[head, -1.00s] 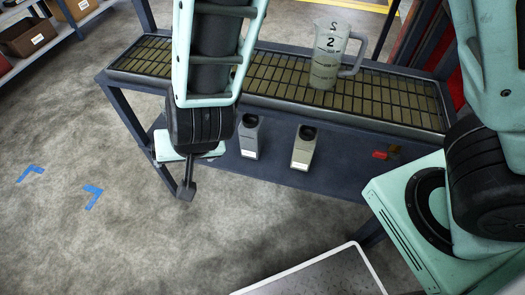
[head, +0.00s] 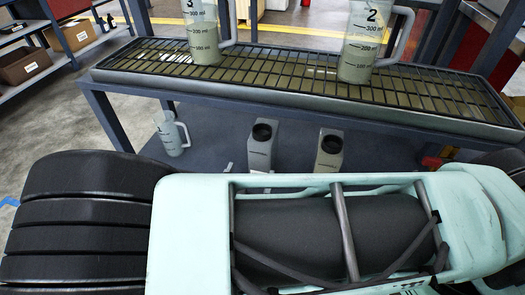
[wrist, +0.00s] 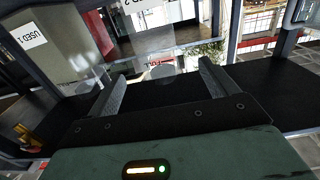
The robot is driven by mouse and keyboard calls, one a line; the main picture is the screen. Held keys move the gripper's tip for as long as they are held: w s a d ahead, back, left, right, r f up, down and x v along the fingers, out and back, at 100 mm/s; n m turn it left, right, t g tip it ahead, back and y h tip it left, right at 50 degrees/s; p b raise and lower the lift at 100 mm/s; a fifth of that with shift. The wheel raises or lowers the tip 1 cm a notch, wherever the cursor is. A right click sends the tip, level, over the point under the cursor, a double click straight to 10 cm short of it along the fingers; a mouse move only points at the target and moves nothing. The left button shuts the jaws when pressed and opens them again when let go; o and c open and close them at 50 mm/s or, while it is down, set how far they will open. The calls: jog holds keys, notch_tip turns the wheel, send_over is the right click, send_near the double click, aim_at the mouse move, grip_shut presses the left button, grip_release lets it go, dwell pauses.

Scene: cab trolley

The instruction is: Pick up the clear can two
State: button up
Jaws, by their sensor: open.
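Two grey cans with black openings stand on the lower shelf in the head view, a left one (head: 262,148) and a right one (head: 329,152). I cannot tell there which is can two. In the wrist view a pale can (wrist: 148,45), with a partly cut-off white label that seems to carry a 2, is ahead, beyond and roughly between the fingertips. A grey can marked USED (wrist: 62,45) is at the left. My gripper (wrist: 163,78) is open, with nothing seen held between its fingers. My arm hides it in the head view.
On the trolley's grated top (head: 270,72) stand a jug marked 3 (head: 203,35) and a jug marked 2 (head: 360,50). A small clear jug (head: 171,134) stands on the lower shelf at left. The trolley's top edge runs above the grey cans.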

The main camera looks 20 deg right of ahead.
aim_at(257, 155)
jog(key=b+x, duration=0.1)
jog(key=x, duration=0.8)
jog(key=b+x, duration=0.1)
jog(key=x, duration=0.2)
jog(key=shift+d+r, duration=0.25)
jog(key=shift+d, duration=0.1)
jog(key=c, duration=1.5)
jog(key=shift+o, duration=0.2)
notch_tip(257, 155, up, 10)
jog(key=p, duration=0.3)
jog(key=shift+r+p, duration=0.25)
jog(key=shift+p, duration=0.05)
jog(key=shift+a, duration=0.1)
